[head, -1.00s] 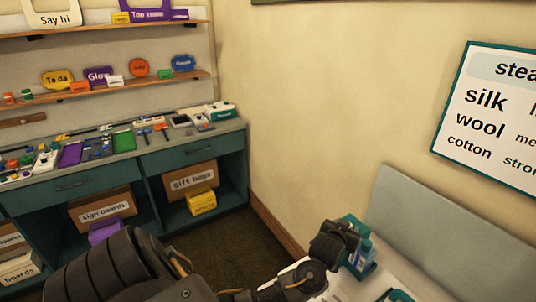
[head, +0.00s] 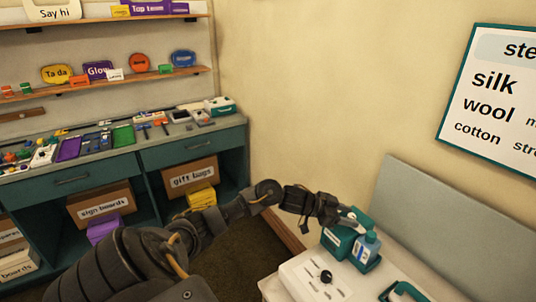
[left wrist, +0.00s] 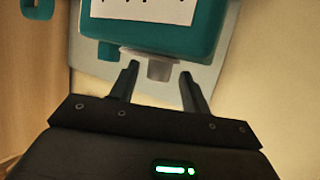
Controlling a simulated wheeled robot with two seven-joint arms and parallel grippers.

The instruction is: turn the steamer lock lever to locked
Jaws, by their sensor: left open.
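A teal unit (head: 338,240), probably the steamer, stands on the white-topped counter at the lower right of the head view. In the left wrist view a teal body (left wrist: 205,40) with a white label fills the top. A short grey stub (left wrist: 160,70) sticks out below it. My left gripper (head: 342,217) is at the top of the teal unit. In the left wrist view my left gripper (left wrist: 159,75) is open, with a finger on each side of the stub; contact cannot be told. I cannot tell which part is the lock lever. My right gripper is not in view.
A white panel with a black knob (head: 326,277) lies in front. A teal handle (head: 408,290) is at the lower right. A grey board (head: 440,220) rises behind. Floor shows at left.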

